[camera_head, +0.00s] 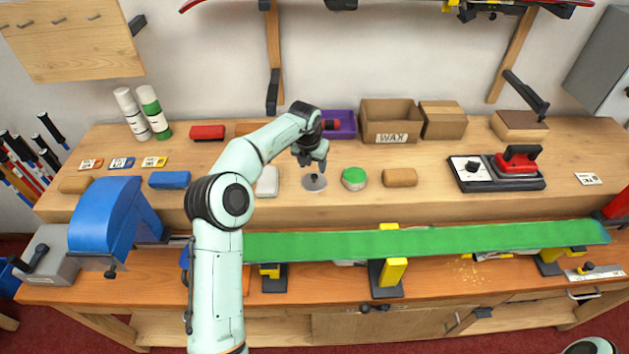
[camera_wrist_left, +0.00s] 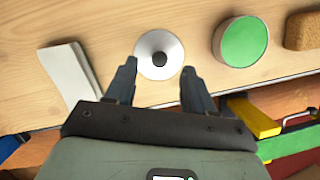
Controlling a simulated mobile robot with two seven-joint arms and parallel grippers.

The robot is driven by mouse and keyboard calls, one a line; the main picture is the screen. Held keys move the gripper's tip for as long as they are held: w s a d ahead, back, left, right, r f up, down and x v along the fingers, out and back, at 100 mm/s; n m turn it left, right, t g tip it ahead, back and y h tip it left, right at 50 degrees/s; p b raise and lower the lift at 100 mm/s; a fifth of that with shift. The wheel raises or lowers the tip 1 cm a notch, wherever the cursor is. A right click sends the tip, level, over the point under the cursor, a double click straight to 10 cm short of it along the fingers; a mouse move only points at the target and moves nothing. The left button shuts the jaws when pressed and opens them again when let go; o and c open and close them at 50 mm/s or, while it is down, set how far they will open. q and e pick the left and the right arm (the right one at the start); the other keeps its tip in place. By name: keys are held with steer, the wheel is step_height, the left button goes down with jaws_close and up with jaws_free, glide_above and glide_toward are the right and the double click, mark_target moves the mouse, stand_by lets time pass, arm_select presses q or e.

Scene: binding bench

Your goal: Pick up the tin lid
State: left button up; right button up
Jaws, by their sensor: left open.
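The tin lid (camera_head: 314,183) is a small round silver disc with a dark knob in its middle. It lies flat on the wooden bench, left of a round tin with a green top (camera_head: 354,178). In the left wrist view the lid (camera_wrist_left: 150,58) lies just beyond the fingertips, and the green-topped tin (camera_wrist_left: 240,42) is to its right. My left gripper (camera_head: 314,168) is open and empty above the lid; its fingers (camera_wrist_left: 158,80) are apart on either side of the lid's near part. My right gripper is not in view.
A white block (camera_head: 267,182) lies left of the lid and a brown cork block (camera_head: 400,177) right of the tin. A purple bin (camera_head: 340,124) and a cardboard WAX box (camera_head: 391,120) stand behind. A long green ski (camera_head: 430,242) spans the front on supports.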

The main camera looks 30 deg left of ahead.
mark_target(314, 176)
arm_select(q)
steer(key=x, duration=0.2)
steer(key=s+x, duration=0.1)
steer(key=x, duration=0.1)
steer(key=shift+w+d+f, duration=0.1)
steer(key=shift+d+f, duration=0.05)
steer(key=shift+f, duration=0.05)
steer(key=shift+w+f, duration=0.25)
steer(key=shift+f, duration=0.25)
jaws_close()
